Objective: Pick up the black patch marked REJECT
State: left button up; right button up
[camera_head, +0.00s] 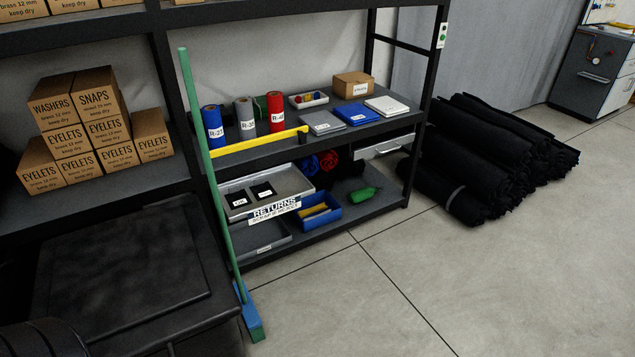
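Two small black patches lie side by side in a grey tray (291,180) on the lower part of the shelf rack. The left patch (238,196) and the right patch (261,188) each carry a small pale label. The lettering is too small to tell which one reads REJECT. A white sign reading RETURNS (274,211) hangs at the tray's front edge. Neither of my grippers is in view.
A green-handled broom (197,130) leans upright just left of the tray. A yellow bar (258,143) crosses above it. A blue bin (321,221) and a green bottle (364,195) are to the right. Black rolls (490,150) lie on the floor; the floor in front is clear.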

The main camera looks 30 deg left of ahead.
aim_at(261, 189)
jog(key=i+l+z, duration=0.1)
jog(key=i, duration=0.45)
jog(key=i+l, duration=0.3)
jog(key=i, duration=0.25)
jog(key=i+j+u, duration=0.1)
jog(key=i+u, duration=0.8)
jog(key=u, duration=0.15)
jog(key=i+u, duration=0.6)
jog(key=u, duration=0.15)
jog(key=i+u, duration=0.35)
jog(key=i+l+u, duration=0.1)
jog(key=i+u, duration=0.2)
jog(key=i+l+u, duration=0.3)
jog(key=i+j, duration=0.05)
jog(key=j, duration=0.05)
